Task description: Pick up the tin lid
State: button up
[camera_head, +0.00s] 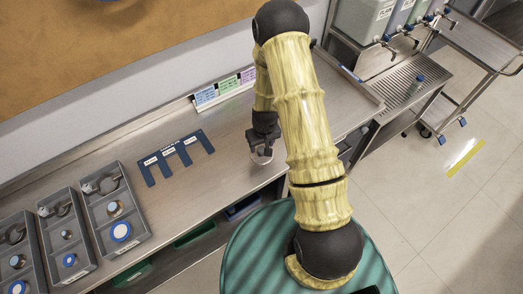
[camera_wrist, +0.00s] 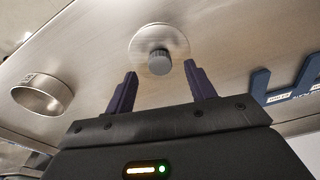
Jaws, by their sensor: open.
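The tin lid (camera_wrist: 146,40) is a thin, pale round disc with a grey knob (camera_wrist: 159,62) at its middle. It lies on the steel bench. In the head view the lid (camera_head: 260,158) shows partly, just below my gripper (camera_head: 262,142). In the wrist view my gripper (camera_wrist: 160,82) is open and empty. Its two dark fingers point toward the lid, with the knob lined up between them and slightly beyond the tips. I cannot tell the exact gap between fingertips and knob.
A short, open metal tin (camera_wrist: 42,95) stands left of the lid in the wrist view. A blue comb-shaped plate (camera_head: 177,155) lies on the bench. Grey compartment trays (camera_head: 115,208) stand at the left. Small coloured labels (camera_head: 222,88) stand by the wall.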

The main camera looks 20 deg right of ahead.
aim_at(262, 150)
jog(key=shift+w+f+p, duration=0.15)
jog(key=shift+f+p, duration=0.05)
jog(key=shift+f, duration=0.5)
jog(key=shift+w+f+p, duration=0.1)
jog(key=shift+f+p, duration=0.1)
jog(key=shift+f, duration=0.5)
jog(key=c, duration=1.1)
jog(key=shift+c, duration=0.3)
notch_tip(262, 150, up, 10)
jog(key=b, duration=0.3)
